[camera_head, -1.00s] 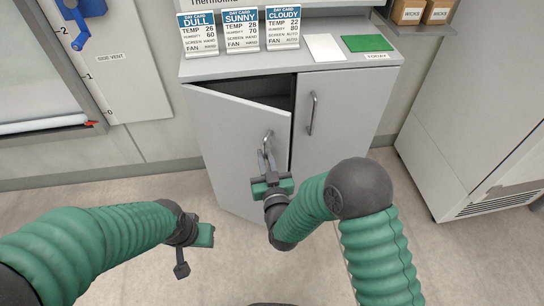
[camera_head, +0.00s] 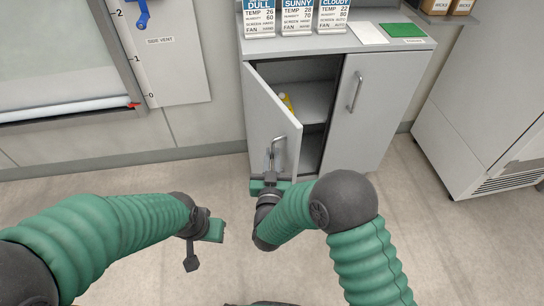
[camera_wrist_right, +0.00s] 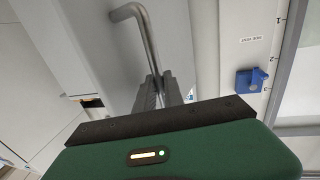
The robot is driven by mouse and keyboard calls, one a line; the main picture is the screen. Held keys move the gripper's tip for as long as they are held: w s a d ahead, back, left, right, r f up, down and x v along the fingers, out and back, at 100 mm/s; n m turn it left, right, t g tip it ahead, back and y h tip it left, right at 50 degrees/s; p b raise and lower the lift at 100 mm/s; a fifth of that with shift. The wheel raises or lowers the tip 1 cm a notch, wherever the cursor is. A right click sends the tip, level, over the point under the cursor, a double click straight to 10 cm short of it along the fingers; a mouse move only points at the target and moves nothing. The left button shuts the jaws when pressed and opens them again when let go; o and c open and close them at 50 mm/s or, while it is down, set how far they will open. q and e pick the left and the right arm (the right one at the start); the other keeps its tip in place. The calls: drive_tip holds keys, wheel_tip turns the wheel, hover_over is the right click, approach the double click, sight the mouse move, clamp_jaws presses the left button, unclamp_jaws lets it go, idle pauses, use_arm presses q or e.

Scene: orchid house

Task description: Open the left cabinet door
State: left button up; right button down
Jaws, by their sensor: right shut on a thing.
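The grey cabinet's left door (camera_head: 269,118) stands partly open, swung out toward me, and shows a shelf inside. Its bar handle (camera_head: 281,141) is near the door's free edge. My right gripper (camera_head: 271,165) is shut on this handle; in the right wrist view the fingers (camera_wrist_right: 158,90) close around the lower part of the metal handle (camera_wrist_right: 143,35). My left gripper (camera_head: 203,247) hangs in front of the cabinet to the left, holding nothing that I can see; its finger gap does not show clearly.
The right door (camera_head: 357,110) is shut. A yellow item (camera_head: 286,102) stands on the shelf (camera_head: 308,100) inside. Day cards (camera_head: 297,17) and a green sheet (camera_head: 402,30) are on the cabinet top. A white appliance (camera_head: 490,110) stands at right. The floor left of the door is clear.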

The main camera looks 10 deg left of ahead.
drive_tip(key=shift+r, duration=0.1)
idle(0.3)
drive_tip(key=c, duration=1.5)
unclamp_jaws()
drive_tip(key=shift+a, duration=0.15)
drive_tip(key=shift+o, duration=0.2)
